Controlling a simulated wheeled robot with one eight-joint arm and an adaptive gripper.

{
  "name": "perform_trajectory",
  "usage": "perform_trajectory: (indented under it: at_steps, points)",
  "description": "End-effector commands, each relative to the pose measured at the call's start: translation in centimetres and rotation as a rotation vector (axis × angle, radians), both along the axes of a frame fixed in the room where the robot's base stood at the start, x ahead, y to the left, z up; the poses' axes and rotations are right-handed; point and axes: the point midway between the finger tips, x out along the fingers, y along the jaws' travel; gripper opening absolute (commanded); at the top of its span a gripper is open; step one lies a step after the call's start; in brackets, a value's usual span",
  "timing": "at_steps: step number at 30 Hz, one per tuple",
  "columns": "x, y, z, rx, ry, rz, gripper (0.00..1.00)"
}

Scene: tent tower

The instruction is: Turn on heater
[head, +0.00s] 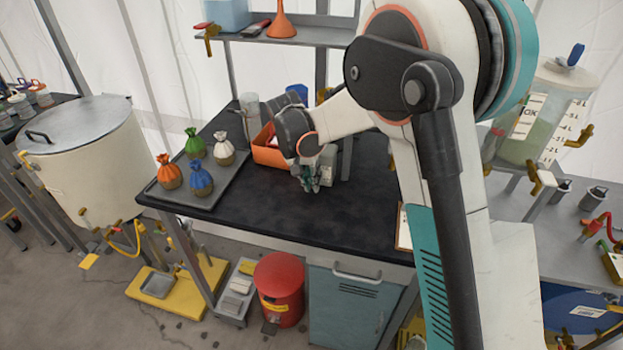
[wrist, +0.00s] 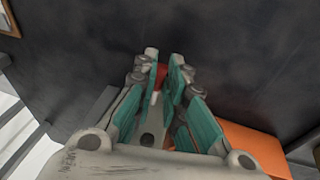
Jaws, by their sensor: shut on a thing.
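My gripper (head: 309,184) is over the black table, beside a small grey box-shaped device (head: 328,168) that may be the heater. In the wrist view my gripper (wrist: 164,62) has its two teal-padded fingers close together, pointing at the dark tabletop. A small red part (wrist: 162,76) shows between the fingers, and they are shut on it. The fingers hide most of this part, so I cannot tell whether it is a knob or switch of the device. No indicator of the heater being on or off is visible.
An orange bin (head: 268,153) stands just behind my gripper; its side also shows in the wrist view (wrist: 250,145). A grey tray (head: 158,190) with several tied coloured sacks is at the table's left. The front middle of the tabletop (head: 290,222) is clear.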

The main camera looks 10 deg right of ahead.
Motion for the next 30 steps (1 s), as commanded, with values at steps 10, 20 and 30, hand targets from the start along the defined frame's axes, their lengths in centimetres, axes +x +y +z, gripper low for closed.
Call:
perform_trajectory:
  at_steps: [10, 20, 30]
  points:
    - [0.6, -0.2, 1.2, 0.096, 0.233, -0.002, 0.00]
    - [0.9, -0.3, 1.7, 0.151, 0.366, -0.001, 0.00]
    - [0.9, -0.3, 1.8, 0.162, 0.394, 0.000, 0.00]
